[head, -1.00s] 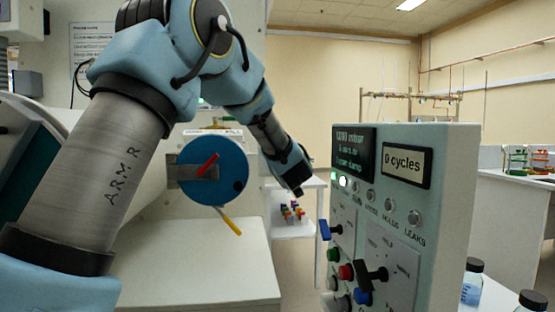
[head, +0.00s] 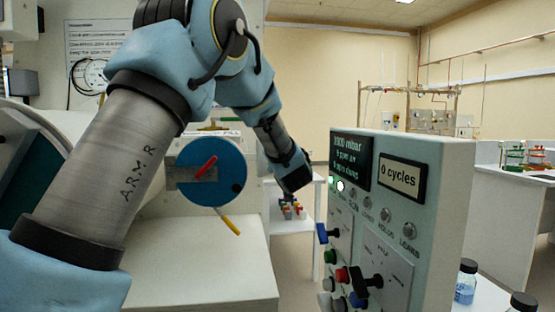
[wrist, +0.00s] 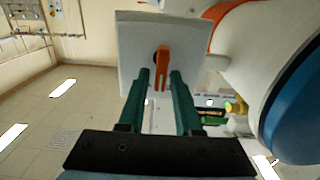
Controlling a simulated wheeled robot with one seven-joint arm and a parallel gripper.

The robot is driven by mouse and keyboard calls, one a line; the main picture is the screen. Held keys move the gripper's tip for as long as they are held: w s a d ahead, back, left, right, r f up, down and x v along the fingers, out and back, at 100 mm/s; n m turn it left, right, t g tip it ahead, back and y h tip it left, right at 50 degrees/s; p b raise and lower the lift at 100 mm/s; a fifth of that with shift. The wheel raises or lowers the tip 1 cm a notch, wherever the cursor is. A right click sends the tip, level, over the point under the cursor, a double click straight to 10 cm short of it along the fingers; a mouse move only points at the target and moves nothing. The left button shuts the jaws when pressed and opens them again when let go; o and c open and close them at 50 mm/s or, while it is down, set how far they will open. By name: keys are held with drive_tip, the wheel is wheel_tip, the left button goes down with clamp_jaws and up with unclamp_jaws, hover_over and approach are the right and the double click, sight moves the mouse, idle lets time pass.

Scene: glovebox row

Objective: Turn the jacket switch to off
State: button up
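In the wrist view, an orange lever handle (wrist: 163,60) stands on a pale square plate (wrist: 132,48), with its forked end hanging down. No label on it can be read, so I cannot tell whether it is the jacket switch. My gripper (wrist: 160,76) has its two green fingers apart, one on each side of the handle's lower end. I cannot tell whether they touch it. In the head view, the end of my arm (head: 293,172) is left of the control panel (head: 420,150); the fingers and the orange handle cannot be made out there.
The control panel carries a blue switch (head: 326,233), a black switch (head: 368,283) and several coloured buttons. A blue disc (head: 222,190) with a red lever (head: 206,168) is on the left. Bottles (head: 466,282) stand right of the panel. Floor shows beyond the panel.

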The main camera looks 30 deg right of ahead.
drive_tip(key=shift+o, duration=0.7)
drive_tip(key=b+v, duration=0.3)
drive_tip(key=v, duration=0.7)
drive_tip(key=shift+s, duration=0.4)
drive_tip(key=shift+s+a, duration=0.1)
